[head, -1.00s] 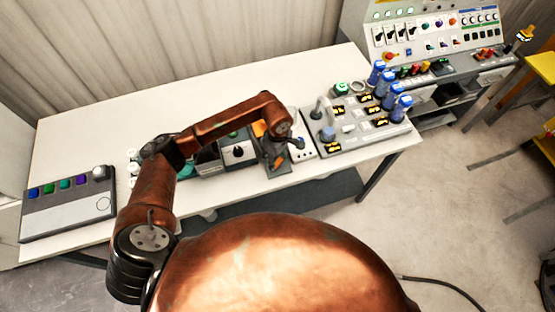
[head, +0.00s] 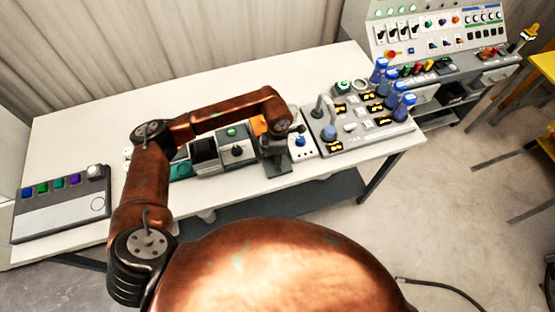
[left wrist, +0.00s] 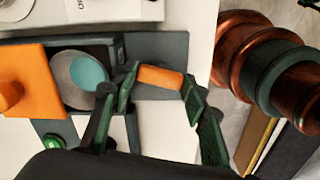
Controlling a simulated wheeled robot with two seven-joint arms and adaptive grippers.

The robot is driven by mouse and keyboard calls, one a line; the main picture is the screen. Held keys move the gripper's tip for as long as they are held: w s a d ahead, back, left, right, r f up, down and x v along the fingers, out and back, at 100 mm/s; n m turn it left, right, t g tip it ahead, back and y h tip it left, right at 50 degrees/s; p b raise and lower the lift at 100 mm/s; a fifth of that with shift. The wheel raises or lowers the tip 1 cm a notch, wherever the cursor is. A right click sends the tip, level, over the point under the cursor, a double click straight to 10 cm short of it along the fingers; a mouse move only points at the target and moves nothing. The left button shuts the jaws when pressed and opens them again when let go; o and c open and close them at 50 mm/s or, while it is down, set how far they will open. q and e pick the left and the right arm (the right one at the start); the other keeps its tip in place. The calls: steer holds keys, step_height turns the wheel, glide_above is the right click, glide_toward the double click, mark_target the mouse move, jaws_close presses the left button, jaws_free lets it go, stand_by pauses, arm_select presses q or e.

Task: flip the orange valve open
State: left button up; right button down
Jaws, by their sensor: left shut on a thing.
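The orange valve handle (left wrist: 160,77) shows as a short orange bar in the left wrist view. My left gripper (left wrist: 158,84) has a finger on each side of it and is shut on it. To its left are a round grey and teal part (left wrist: 82,76) and an orange block with a knob (left wrist: 24,80). In the head view, my left gripper (head: 276,158) points down at a dark device near the table's front edge. An orange part (head: 258,126) shows beside my arm there; the handle itself is hidden. My right gripper is not in view.
On the white table (head: 100,125), a box with a black knob (head: 237,151) stands left of the gripper. A grey panel with blue-topped pieces (head: 360,125) stands to the right. A panel with coloured buttons (head: 60,205) lies at far left. The table's back is clear.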

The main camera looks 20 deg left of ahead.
arm_select(q)
steer(key=shift+n, duration=1.5)
steer(key=o, duration=1.2)
steer(key=shift+c, duration=0.2)
steer(key=shift+w+r, duration=0.1)
steer(key=shift+r, duration=0.2)
steer(key=shift+d+r, duration=0.1)
steer(key=shift+r, duration=3.6)
